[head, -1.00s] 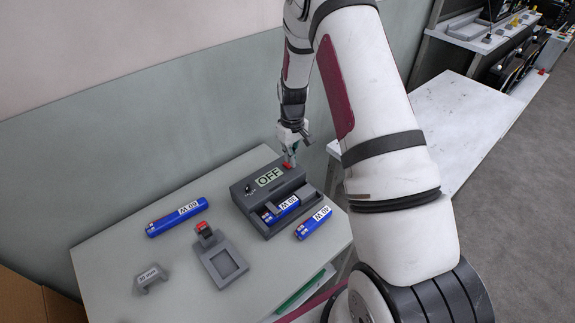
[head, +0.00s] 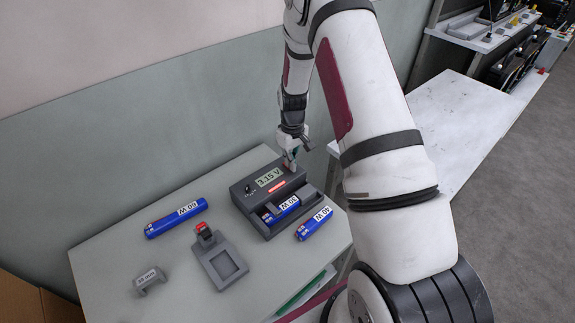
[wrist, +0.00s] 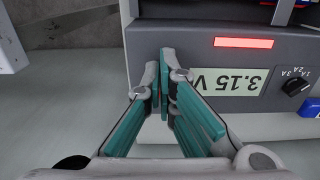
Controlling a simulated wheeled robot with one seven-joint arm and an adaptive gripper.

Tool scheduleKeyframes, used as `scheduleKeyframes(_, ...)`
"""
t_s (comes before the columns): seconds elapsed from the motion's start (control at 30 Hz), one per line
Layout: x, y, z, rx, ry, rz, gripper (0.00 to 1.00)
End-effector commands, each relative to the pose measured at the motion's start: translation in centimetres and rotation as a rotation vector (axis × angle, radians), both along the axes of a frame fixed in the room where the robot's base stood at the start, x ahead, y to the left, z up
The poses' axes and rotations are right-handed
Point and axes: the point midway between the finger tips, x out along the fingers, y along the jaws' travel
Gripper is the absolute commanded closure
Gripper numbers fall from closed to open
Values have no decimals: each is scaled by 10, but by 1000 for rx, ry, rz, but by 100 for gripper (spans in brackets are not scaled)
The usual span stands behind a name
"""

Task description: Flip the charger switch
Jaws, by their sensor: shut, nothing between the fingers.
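The grey charger (head: 246,207) sits on the table, and its display (head: 270,177) reads 3.15 V. A red light (head: 277,188) glows below the display; it also shows in the wrist view (wrist: 243,43). A blue battery (head: 281,208) lies in the charger's bay. A dark knob (wrist: 297,86) shows beside the display in the wrist view. My gripper (head: 289,167) is shut and empty at the charger's back right corner; in the wrist view its fingertips (wrist: 166,55) are at the housing's edge. The charger switch is hidden behind the fingers in the head view.
One blue battery (head: 176,217) lies left of the charger and another (head: 315,223) lies at its right front. A grey holder with a red clip (head: 219,262) and a small grey bracket (head: 149,280) stand in front. The table's (head: 110,245) left part has free room.

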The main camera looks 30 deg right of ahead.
Motion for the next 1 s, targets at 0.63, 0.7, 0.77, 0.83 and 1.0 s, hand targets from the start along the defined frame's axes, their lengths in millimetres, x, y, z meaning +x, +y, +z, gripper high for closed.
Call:
scheduleKeyframes(0.63,0,0,59,0,-3,0,100)
scheduleKeyframes(0.7,0,0,64,-1,-2,1,100)
scheduleKeyframes(0.77,0,0,67,-1,-2,1,100)
scheduleKeyframes(0.83,0,0,69,-1,-1,1,100)
scheduleKeyframes(1.0,0,0,69,0,-1,0,100)
